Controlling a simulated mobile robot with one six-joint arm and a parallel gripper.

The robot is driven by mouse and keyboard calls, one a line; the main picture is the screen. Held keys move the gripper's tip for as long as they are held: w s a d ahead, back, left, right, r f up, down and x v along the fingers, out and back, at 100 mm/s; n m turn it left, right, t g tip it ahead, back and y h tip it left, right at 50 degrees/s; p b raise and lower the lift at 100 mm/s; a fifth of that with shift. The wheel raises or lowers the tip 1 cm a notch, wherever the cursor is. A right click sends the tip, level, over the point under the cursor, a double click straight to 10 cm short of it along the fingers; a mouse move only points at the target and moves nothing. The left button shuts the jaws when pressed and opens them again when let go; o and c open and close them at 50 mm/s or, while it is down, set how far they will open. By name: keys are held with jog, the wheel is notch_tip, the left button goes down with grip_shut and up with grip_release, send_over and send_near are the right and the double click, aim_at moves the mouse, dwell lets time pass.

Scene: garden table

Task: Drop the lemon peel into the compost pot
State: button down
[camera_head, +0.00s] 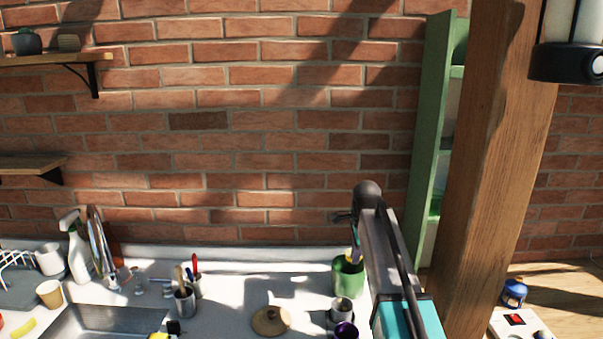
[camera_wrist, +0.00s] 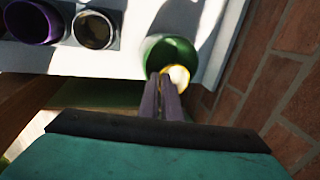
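The lemon peel (camera_wrist: 179,76), white inside with a yellow rim, is at the tips of my gripper (camera_wrist: 163,80) in the wrist view. The fingers are close together and appear shut on its edge. The green pot (camera_wrist: 163,50), which I take for the compost pot, lies just beyond and below the peel, its dark inside partly showing. In the head view the pot (camera_head: 348,280) stands upright on the counter, left of my arm. My gripper (camera_head: 354,240) points down over it, with a bit of yellow peel (camera_head: 350,260) near the rim.
Two small cups, one metal (camera_head: 342,308) and one purple (camera_head: 345,331), stand in front of the pot. A round wooden lid (camera_head: 270,320) lies on the counter (camera_head: 230,290) to the left. A wooden post (camera_head: 487,170) rises at the right, and the brick wall is behind.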

jog(key=c, duration=1.9)
grip_release()
jog(key=shift+r, duration=0.1)
jog(key=b+v, duration=0.3)
jog(key=v, duration=1)
jog(key=shift+r+b, duration=0.3)
jog(key=shift+b, duration=0.05)
jog(key=shift+s, duration=0.1)
